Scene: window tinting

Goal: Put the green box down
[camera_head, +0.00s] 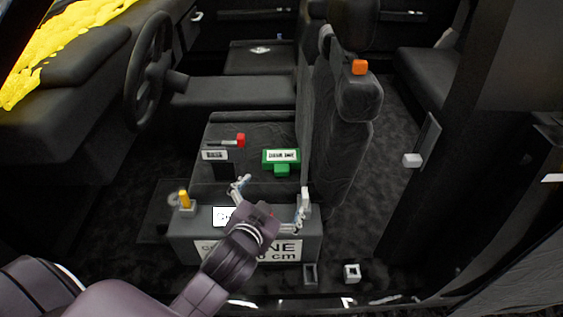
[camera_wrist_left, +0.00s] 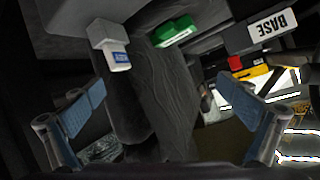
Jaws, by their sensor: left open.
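The green box (camera_head: 281,156) has a white label on top and a smaller green part at its front. It rests on the dark seat cushion (camera_head: 255,183), close to the seat back. My left gripper (camera_head: 271,192) is open, its two fingers spread apart on the near side of the green box. In the head view a gap shows between the fingers and the box. In the left wrist view the green box (camera_wrist_left: 174,31) appears near the top, beyond the open fingers, with nothing between them. My right gripper is not in view.
A grey labelled base block (camera_head: 312,246) stands in front of the seat, below my left gripper. A red-ended tool (camera_head: 240,140) lies left of the box. A steering wheel (camera_head: 148,70) is at upper left.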

